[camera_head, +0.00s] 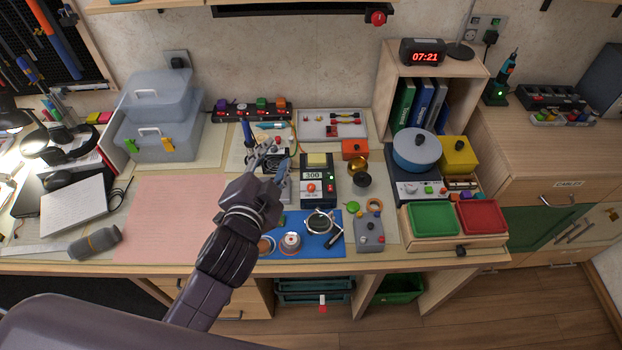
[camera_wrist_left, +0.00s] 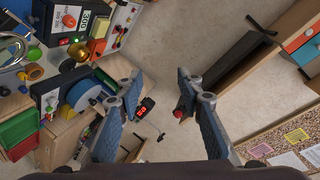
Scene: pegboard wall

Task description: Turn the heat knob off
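A black station (camera_head: 319,172) with a display reading 300 stands mid-bench, with a red knob (camera_head: 311,188) on its front; its labels are too small to read. It also shows at the upper left of the left wrist view, with the red knob (camera_wrist_left: 69,20). My left gripper (camera_head: 273,157) is open and empty, left of the station and apart from the knob. In the left wrist view its two fingers (camera_wrist_left: 160,84) are spread wide with only wall and bench beyond them. My right gripper is out of view.
A grey box (camera_head: 369,232) with a red knob stands at the bench's front. A blue pot (camera_head: 414,147) sits on a hot plate with several small knobs, right of centre. Green and red trays (camera_head: 433,217) stand at the right. The pink mat (camera_head: 165,220) is mostly clear.

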